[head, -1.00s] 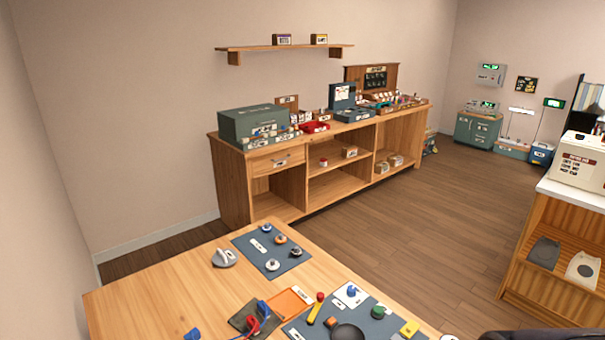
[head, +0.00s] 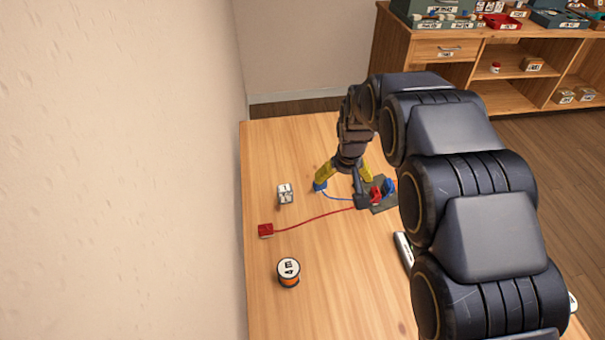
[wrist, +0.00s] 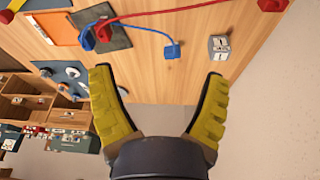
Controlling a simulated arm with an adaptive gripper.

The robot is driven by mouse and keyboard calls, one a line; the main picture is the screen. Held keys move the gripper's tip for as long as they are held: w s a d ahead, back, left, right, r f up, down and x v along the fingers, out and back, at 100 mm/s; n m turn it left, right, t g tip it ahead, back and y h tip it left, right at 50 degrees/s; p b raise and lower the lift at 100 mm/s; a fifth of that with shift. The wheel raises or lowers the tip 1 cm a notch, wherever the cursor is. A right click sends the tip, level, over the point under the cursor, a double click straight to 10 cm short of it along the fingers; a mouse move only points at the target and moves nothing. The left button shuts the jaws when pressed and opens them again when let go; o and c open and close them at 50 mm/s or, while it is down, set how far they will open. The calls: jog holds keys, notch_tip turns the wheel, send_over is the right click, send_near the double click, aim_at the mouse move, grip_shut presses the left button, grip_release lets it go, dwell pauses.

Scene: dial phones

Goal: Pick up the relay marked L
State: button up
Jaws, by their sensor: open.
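A small pale cube with dark marks on its faces (head: 285,193), likely the relay, sits on the wooden table, left of my gripper. Its letter is too small to read surely. It also shows in the wrist view (wrist: 218,47), beyond the right fingertip. My gripper (head: 344,177) has yellow fingers spread wide. In the wrist view my gripper (wrist: 158,76) is open, with nothing between the fingers. In the head view one fingertip overlaps a blue plug (head: 320,187); I cannot tell whether they touch.
A blue wire and a red wire run from a dark pad (head: 384,208) to the blue plug and a red plug (head: 265,230). A labelled spool (head: 289,273) stands nearer. A wall (head: 120,170) borders the table's left. Bare wood surrounds the cube.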

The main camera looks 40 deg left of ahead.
jog(key=n+y, duration=0.2)
send_near(285, 188)
jog(key=f, duration=0.2)
jog(key=a+f, duration=0.1)
jog(key=f, duration=0.1)
jog(key=shift+f, duration=0.3)
jog(key=shift+a+f, duration=0.15)
jog(key=shift+f, duration=0.15)
jog(key=shift+w+x, duration=0.25)
jog(key=shift+x, duration=1.5)
jog(key=shift+w+x, duration=0.25)
jog(key=shift+x, duration=1.55)
jog(key=shift+a+r, duration=0.15)
jog(key=shift+r, duration=0.05)
jog(key=c, duration=1.2)
